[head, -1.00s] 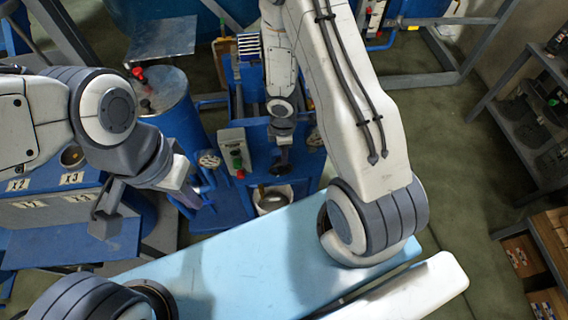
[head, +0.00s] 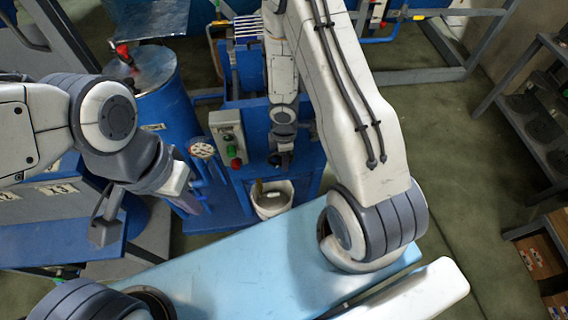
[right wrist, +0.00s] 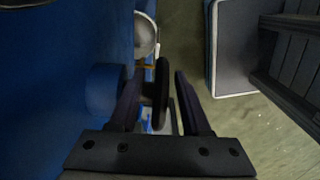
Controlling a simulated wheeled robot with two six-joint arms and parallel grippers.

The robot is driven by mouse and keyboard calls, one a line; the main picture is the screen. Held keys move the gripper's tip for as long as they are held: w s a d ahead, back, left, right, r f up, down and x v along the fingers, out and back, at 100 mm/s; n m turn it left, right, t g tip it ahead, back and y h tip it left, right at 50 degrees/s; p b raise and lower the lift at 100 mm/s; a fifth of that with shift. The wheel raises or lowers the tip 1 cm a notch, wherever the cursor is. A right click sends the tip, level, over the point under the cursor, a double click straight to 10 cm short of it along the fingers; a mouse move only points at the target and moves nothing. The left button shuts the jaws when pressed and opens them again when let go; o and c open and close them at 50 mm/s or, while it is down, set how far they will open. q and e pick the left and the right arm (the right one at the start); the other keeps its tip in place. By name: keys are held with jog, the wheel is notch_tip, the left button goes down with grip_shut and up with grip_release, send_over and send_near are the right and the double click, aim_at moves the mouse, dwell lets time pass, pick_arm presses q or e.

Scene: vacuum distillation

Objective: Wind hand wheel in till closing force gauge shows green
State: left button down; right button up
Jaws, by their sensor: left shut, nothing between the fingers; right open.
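A small round dial gauge (head: 202,148) with a white face stands left of the button box on the blue press; its reading is too small to make out. My right gripper (head: 281,160) hangs against the front of the press, mostly hidden by its own wrist. In the right wrist view, my right gripper (right wrist: 160,76) is open. A dark disc seen edge-on, seemingly the hand wheel (right wrist: 162,90), shows between its fingers; contact cannot be told. My left gripper (head: 194,206) is shut and empty, left of the white bucket.
A button box (head: 228,138) with red and green buttons is on the press. A white bucket (head: 272,200) stands below; it also shows in the right wrist view (right wrist: 146,35). A blue drum (head: 168,105) is left, shelves (head: 540,120) right. Floor (head: 450,150) on the right is clear.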

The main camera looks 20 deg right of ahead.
jog(key=shift+f, duration=0.15)
grip_shut()
jog(key=y+p, duration=0.2)
jog(key=shift+t+p, duration=0.3)
jog(key=shift+p, duration=0.05)
jog(key=shift+a+f+y, duration=0.1)
jog(key=shift+y, duration=0.2)
grip_release()
